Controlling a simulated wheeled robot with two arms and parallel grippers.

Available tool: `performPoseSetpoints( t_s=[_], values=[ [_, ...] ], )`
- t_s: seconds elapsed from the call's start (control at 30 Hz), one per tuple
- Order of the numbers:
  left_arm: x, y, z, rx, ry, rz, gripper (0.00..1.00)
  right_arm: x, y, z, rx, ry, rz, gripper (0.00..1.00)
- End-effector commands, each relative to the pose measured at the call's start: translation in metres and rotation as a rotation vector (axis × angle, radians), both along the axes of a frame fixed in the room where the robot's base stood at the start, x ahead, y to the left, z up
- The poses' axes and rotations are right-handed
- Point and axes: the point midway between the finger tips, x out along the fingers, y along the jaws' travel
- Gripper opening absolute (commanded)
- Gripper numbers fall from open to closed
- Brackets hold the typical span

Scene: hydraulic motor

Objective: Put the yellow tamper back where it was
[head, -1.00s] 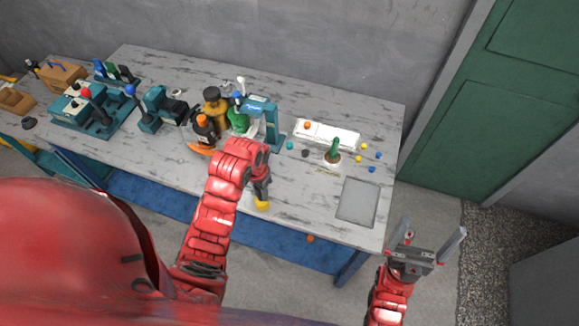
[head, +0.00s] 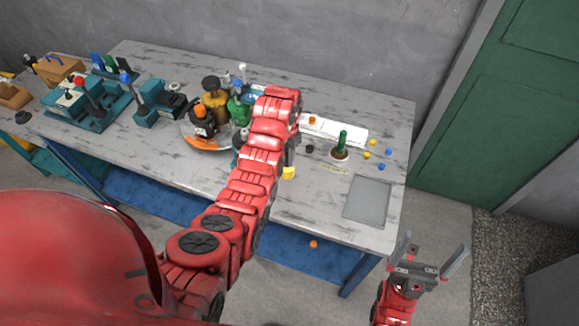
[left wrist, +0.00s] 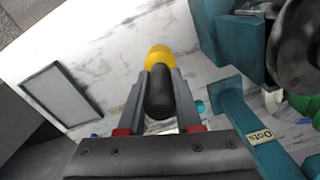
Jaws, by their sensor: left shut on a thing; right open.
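The tamper has a yellow end (head: 289,173) that shows just below my left gripper in the head view, over the table's front half. In the left wrist view its yellow end (left wrist: 158,56) and black part (left wrist: 160,95) lie between the fingers. My left gripper (left wrist: 161,80) is shut on the tamper; in the head view my left arm mostly hides the gripper. My right gripper (head: 433,246) is open and empty, off the table's right front corner.
A green-handled tool (head: 342,138) stands on the table, with a white tray (head: 345,134) behind it. Small coloured balls (head: 381,167) lie to the right. A grey plate (head: 368,200) lies near the front right. A teal post labelled Oats (left wrist: 240,120) stands close to my left gripper.

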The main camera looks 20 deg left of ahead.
Motion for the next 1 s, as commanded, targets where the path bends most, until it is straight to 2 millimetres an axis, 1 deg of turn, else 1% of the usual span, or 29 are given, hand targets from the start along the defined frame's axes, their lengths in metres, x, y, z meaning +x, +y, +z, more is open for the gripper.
performPoseSetpoints(
  t_s=[0.03,0.13,0.37,0.4,0.53,0.7,0.8,1.0],
  values=[
    [0.005,-0.001,0.004,0.0,0.0,0.0,0.0,0.0,0.0,0.002,0.0,0.0,0.0,1.0],
    [0.011,-0.003,0.004,0.0,-0.003,-0.001,0.0,0.0,0.0,0.001,0.0,0.0,0.0,1.0],
    [0.015,-0.004,0.002,0.0,-0.001,-0.001,0.0,0.0,0.0,0.001,0.0,0.0,0.0,1.0],
    [0.015,-0.004,0.001,0.0,0.002,-0.001,0.0,0.0,0.0,0.006,0.0,0.0,0.0,1.0],
    [0.013,-0.004,-0.012,0.0,0.005,-0.001,0.0,0.0,0.0,0.019,0.0,0.0,0.0,1.0],
    [0.014,-0.004,-0.028,0.0,0.002,0.0,0.0,0.0,0.0,0.026,0.0,0.0,0.0,1.0],
    [0.016,-0.004,-0.032,0.0,-0.004,0.0,0.0,0.0,0.0,0.026,0.0,0.0,0.0,1.0],
    [0.016,-0.004,-0.033,0.0,-0.004,0.0,0.0,0.0,0.0,0.025,0.0,0.0,0.0,1.0]
  ],
)
